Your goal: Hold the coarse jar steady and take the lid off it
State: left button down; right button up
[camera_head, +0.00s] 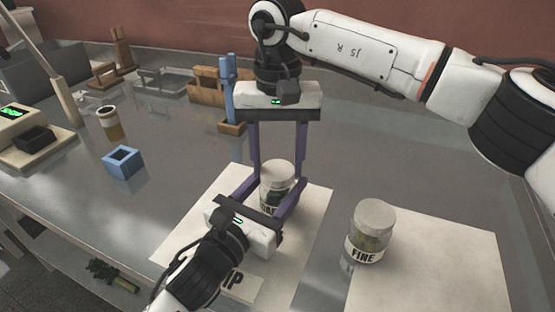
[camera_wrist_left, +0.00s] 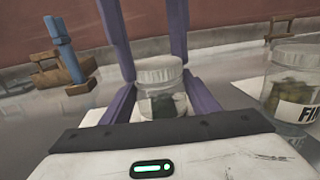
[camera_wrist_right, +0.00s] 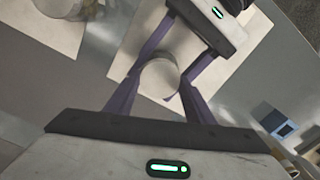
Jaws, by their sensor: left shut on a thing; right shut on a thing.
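The coarse jar (camera_head: 272,197) is a clear jar with dark contents and a partly hidden label, upright on the left white sheet. Its pale round lid (camera_head: 277,171) sits on top; it also shows in the left wrist view (camera_wrist_left: 158,69) and from above in the right wrist view (camera_wrist_right: 159,78). My left gripper (camera_head: 265,200) comes from the near side, its purple fingers shut on the jar's body. My right gripper (camera_head: 278,168) reaches from the far side and above, its fingers shut on the lid. I see no clear gap between lid and jar.
The FINE jar (camera_head: 368,240), lidded, stands to the right at the edge of another white sheet (camera_head: 430,265). A wooden rack (camera_head: 207,90) and blue-handled tool (camera_head: 228,90) are behind.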

aim_at(277, 169)
pick_arm(q)
jog(key=shift+f, duration=0.1)
pick_arm(e)
jog(key=shift+r, duration=0.15)
jog(key=shift+r, duration=0.95)
jog(key=shift+r, duration=2)
pick_arm(q)
jog(key=c, duration=0.6)
grip_release()
